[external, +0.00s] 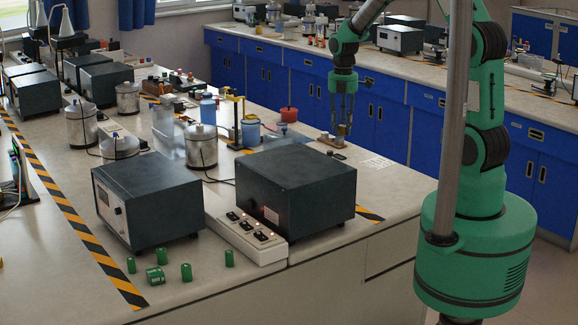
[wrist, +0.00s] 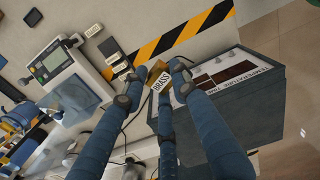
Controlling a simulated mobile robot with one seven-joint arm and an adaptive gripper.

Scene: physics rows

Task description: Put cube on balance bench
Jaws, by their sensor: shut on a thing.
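A brass-coloured cube (wrist: 159,76) with a white "BRASS" label sits between the fingertips of my gripper (wrist: 155,82) in the wrist view. The fingers are shut on it. I cannot tell whether the cube touches anything below. A grey device with a display (wrist: 54,60), which looks like a balance, lies left of the cube in the wrist view, with a blue-grey plate (wrist: 76,108) beside it.
Several small labelled blocks (wrist: 110,48) lie near the device. A large dark box (wrist: 245,110) stands right of the fingers; dark boxes (external: 296,185) also stand on the near bench. Yellow-black tape (wrist: 180,38) marks the surface. A blue beaker (external: 250,130) stands left of my gripper.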

